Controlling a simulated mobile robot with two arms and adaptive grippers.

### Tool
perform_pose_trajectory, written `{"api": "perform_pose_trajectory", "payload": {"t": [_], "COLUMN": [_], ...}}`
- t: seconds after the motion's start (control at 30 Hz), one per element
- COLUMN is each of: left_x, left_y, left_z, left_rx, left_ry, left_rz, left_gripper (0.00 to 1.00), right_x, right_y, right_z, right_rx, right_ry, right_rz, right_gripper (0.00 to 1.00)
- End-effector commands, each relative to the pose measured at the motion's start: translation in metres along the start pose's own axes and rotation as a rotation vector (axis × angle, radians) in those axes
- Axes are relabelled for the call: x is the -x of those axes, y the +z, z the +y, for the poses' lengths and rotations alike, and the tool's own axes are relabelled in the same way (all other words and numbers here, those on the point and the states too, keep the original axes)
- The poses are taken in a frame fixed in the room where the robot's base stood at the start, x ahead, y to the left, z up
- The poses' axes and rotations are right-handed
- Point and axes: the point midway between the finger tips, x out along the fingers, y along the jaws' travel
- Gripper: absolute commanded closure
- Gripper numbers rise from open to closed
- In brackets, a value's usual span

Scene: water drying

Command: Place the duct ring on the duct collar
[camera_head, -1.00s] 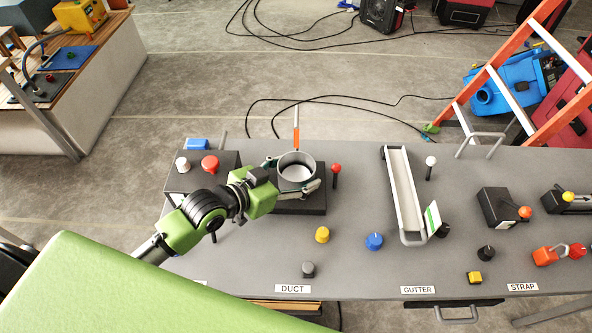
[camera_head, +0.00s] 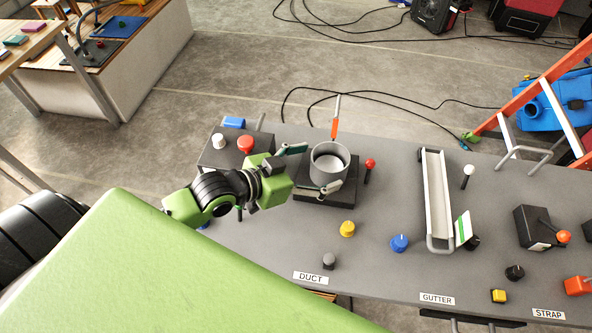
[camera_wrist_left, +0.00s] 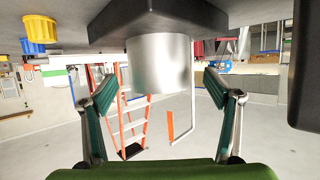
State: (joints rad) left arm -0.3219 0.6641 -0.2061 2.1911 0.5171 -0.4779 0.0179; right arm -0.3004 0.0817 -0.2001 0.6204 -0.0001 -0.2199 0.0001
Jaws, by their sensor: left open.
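A grey metal cylinder (camera_head: 330,175) stands upright on a black block (camera_head: 325,197) above the DUCT label in the head view. It also shows, upside down, in the left wrist view (camera_wrist_left: 160,68), with its block (camera_wrist_left: 185,15). I cannot tell the duct ring from the duct collar in it; no seam shows. My left gripper (camera_head: 314,170) is open at the cylinder's left, fingers spread wide. My right gripper is not in view.
A dark box with a red button (camera_head: 246,144) sits left of the cylinder, close to my left arm. A red-topped peg (camera_head: 369,165) stands just right of the cylinder. A yellow knob (camera_head: 347,229) and blue knob (camera_head: 399,243) are in front. The white gutter (camera_head: 437,195) is farther right.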

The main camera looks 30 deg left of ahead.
Motion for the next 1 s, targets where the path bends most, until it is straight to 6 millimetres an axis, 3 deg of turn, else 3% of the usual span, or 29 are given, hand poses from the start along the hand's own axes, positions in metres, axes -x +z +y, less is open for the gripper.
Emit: {"api": "perform_pose_trajectory", "payload": {"t": [0.2, 0.4, 0.6, 1.0], "left_x": [0.039, 0.063, 0.075, 0.077], "left_y": [0.002, 0.002, 0.0, -0.001], "left_z": [0.001, 0.0, 0.001, 0.001], "left_rx": [-0.002, -0.001, 0.0, -0.001], "left_ry": [0.002, 0.0, 0.002, 0.001], "left_rz": [-0.004, -0.003, 0.0, 0.001], "left_gripper": [0.19, 0.19, 0.19, 0.19], "right_x": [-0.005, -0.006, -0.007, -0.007], "right_y": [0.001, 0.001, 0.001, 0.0], "right_z": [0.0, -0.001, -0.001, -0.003], "right_rx": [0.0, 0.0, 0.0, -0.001], "right_ry": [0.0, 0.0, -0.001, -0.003], "right_rz": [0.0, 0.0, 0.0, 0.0], "right_gripper": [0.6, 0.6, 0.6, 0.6]}}
